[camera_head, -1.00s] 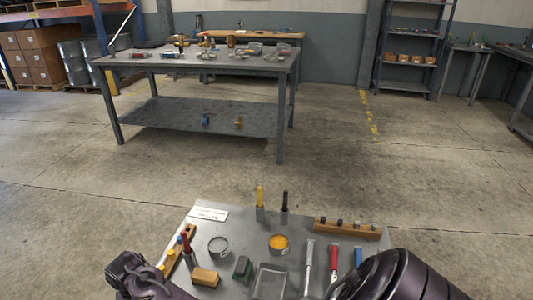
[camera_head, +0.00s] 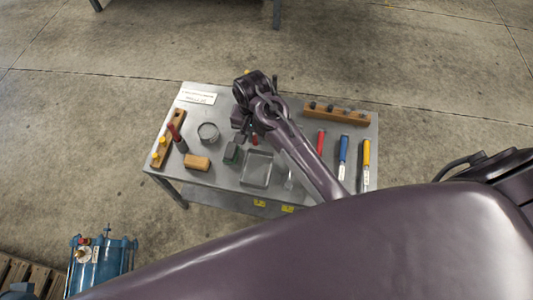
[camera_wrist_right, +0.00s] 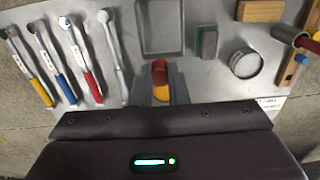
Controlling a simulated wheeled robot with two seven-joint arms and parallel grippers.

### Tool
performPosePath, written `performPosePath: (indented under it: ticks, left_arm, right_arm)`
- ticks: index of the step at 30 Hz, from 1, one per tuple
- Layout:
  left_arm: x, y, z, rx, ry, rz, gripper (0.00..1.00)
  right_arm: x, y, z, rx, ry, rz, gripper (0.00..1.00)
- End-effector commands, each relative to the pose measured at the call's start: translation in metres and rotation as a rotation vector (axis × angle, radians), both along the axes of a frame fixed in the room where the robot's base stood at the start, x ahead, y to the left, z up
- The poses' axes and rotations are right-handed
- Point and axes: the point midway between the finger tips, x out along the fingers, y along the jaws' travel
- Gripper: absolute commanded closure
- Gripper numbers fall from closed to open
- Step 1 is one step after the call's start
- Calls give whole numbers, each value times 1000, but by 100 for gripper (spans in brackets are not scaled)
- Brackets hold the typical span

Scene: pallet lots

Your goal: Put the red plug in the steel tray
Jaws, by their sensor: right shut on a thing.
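My right gripper (camera_head: 250,133) hangs over the middle of the grey table, fingers down. It is shut on the red plug (camera_wrist_right: 160,68), whose red end shows between the fingers in the wrist view; a bit of red also shows in the head view (camera_head: 255,141). An orange patch shows beside the red one; I cannot tell whether it belongs to the plug or lies behind it. The steel tray (camera_head: 269,180) is empty and lies just nearer than the gripper, and it shows at the top of the wrist view (camera_wrist_right: 138,30). The plug is apart from the tray. My left gripper is not in view.
A green block (camera_head: 232,154) stands close left of the tray, with a wooden block (camera_head: 197,163) and an open tin (camera_head: 208,132) further left. Several handled tools, one with a red handle (camera_head: 321,143), lie to the right. A wooden rack (camera_head: 325,113) stands behind them.

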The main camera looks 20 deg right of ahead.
Motion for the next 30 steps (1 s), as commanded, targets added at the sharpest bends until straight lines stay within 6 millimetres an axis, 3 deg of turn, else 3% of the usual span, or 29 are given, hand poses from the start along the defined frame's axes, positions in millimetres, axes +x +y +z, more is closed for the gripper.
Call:
performPosePath:
  ticks: [3, 12, 27, 30]
  left_arm:
    - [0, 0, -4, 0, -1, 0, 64]
    - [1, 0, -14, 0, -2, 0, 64]
    - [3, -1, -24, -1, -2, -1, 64]
    - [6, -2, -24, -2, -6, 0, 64]
  right_arm:
    - [-1, 0, -35, -1, 6, 1, 100]
    - [-1, 0, -113, -1, 4, 0, 100]
    - [0, 0, -175, 0, 2, 1, 100]
    - [0, 0, -180, 1, -1, 0, 100]
